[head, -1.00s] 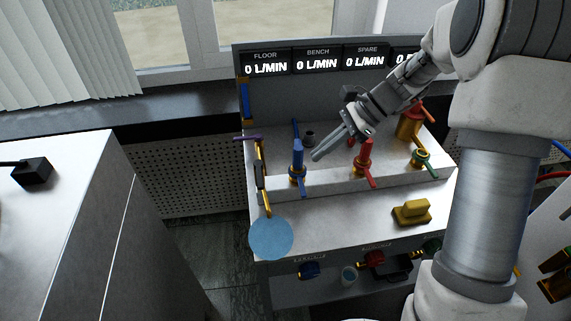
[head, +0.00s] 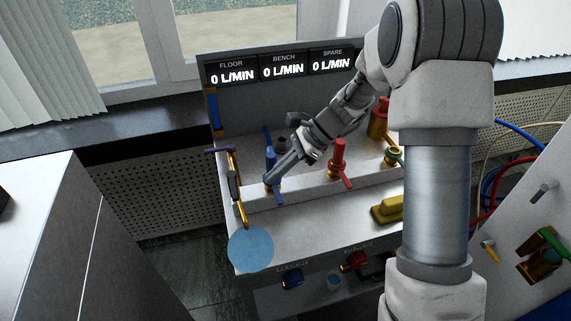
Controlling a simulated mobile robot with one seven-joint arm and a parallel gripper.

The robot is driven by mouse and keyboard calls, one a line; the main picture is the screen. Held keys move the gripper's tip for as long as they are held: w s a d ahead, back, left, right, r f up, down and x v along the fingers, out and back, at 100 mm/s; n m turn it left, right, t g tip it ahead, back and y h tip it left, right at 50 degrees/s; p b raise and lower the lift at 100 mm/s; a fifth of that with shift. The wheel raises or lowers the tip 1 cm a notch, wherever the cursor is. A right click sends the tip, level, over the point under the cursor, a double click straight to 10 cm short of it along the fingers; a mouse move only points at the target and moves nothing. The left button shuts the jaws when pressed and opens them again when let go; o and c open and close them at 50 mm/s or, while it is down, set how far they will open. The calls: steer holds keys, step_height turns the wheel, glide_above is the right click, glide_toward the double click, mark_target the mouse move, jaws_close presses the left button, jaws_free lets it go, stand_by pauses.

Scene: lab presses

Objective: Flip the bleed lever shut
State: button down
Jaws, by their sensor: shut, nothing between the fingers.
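The bench holds several lever valves; I cannot read which one is the bleed lever. A blue lever valve (head: 270,157) stands on the raised step at left, with a blue arm low on its right. A red lever valve (head: 338,158) stands to its right, and a green one (head: 394,155) is partly hidden behind my arm. My gripper (head: 270,180) is shut and empty. It points down and left, with its tips over the blue valve's body; I cannot tell whether they touch.
A purple-ended lever on a brass pipe (head: 236,187) and a pale blue disc (head: 250,249) are at the left edge. Displays (head: 283,69) read 0 L/MIN. A white cabinet (head: 60,240) stands left.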

mark_target(237, 194)
steer(key=s+a+f, duration=0.1)
steer(key=a+f, duration=0.1)
steer(key=a, duration=0.4)
steer(key=shift+s+f+b, duration=0.15)
steer(key=shift+s+b, duration=0.05)
steer(key=shift+b, duration=0.15)
steer(key=shift+s+a+m+t, duration=0.25)
steer(key=shift+a+m+t, duration=0.1)
steer(key=shift+m+t, duration=0.2)
steer(key=shift+s+a+f+m+t+b, duration=0.1)
steer(key=shift+s+a+m+t+b, duration=0.25)
steer(key=shift+m+t+b, duration=0.3)
steer(key=shift+s+a+f+m+t+b, duration=0.1)
steer(key=shift+s+a+m+t+b, duration=0.2)
steer(key=shift+m, duration=0.5)
steer(key=a+m+t+h+b, duration=0.2)
steer(key=a+m+t+b, duration=0.2)
steer(key=a+m+b, duration=0.2)
steer(key=shift+w+a+r+m+t, duration=0.2)
steer(key=shift+w+a+m+t, duration=0.1)
steer(key=shift+a+t, duration=0.1)
